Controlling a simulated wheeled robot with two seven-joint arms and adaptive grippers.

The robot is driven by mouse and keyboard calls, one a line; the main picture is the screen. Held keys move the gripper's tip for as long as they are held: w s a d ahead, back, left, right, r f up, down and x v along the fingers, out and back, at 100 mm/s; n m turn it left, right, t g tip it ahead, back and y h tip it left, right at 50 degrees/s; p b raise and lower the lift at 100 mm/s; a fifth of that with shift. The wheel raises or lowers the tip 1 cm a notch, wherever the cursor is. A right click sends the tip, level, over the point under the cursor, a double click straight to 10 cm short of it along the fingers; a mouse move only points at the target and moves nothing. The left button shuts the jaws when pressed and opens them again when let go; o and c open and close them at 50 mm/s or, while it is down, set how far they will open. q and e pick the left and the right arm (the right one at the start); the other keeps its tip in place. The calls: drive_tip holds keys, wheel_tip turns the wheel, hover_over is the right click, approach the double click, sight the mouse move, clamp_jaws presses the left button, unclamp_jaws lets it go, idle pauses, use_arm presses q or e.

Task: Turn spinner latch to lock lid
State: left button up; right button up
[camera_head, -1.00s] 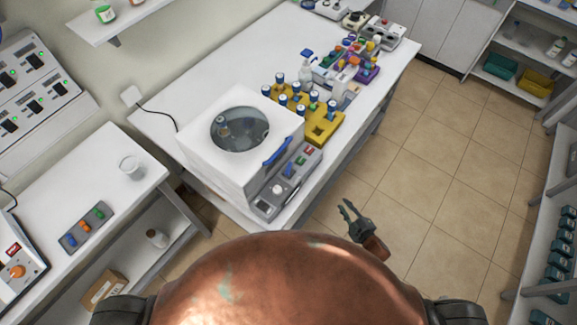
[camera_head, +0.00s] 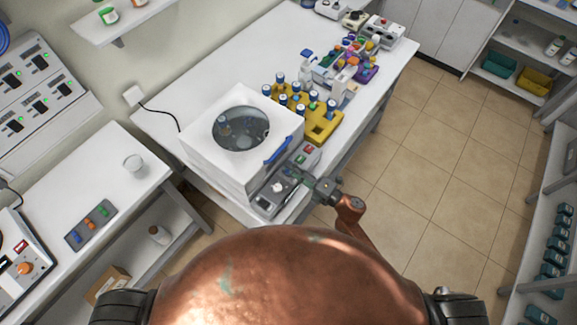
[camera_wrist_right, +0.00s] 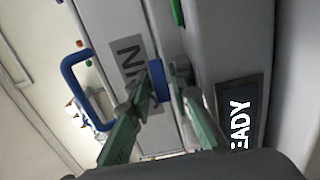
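The spinner (camera_head: 210,165) is a white box with a round window in its lid (camera_head: 262,100), which looks down. The lid's blue handle (camera_head: 277,150) is at the front edge and also shows in the wrist view (camera_wrist_right: 85,88). A small blue latch (camera_wrist_right: 165,88) shows on the spinner's front in the wrist view. My right gripper (camera_wrist_right: 169,85) is open, its two green-grey fingers apart on either side of the latch; whether they touch it I cannot tell. In the head view the right gripper (camera_head: 308,181) is at the front control panel. My left gripper is out of view.
A dark READY display (camera_wrist_right: 238,120) is on the panel right of the fingers. A yellow rack (camera_head: 322,127) of capped bottles stands behind the spinner. The tiled floor at right is clear.

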drive_tip(key=shift+w+a, duration=0.35)
drive_tip(key=shift+a, duration=0.2)
drive_tip(key=shift+c, duration=0.7)
clamp_jaws()
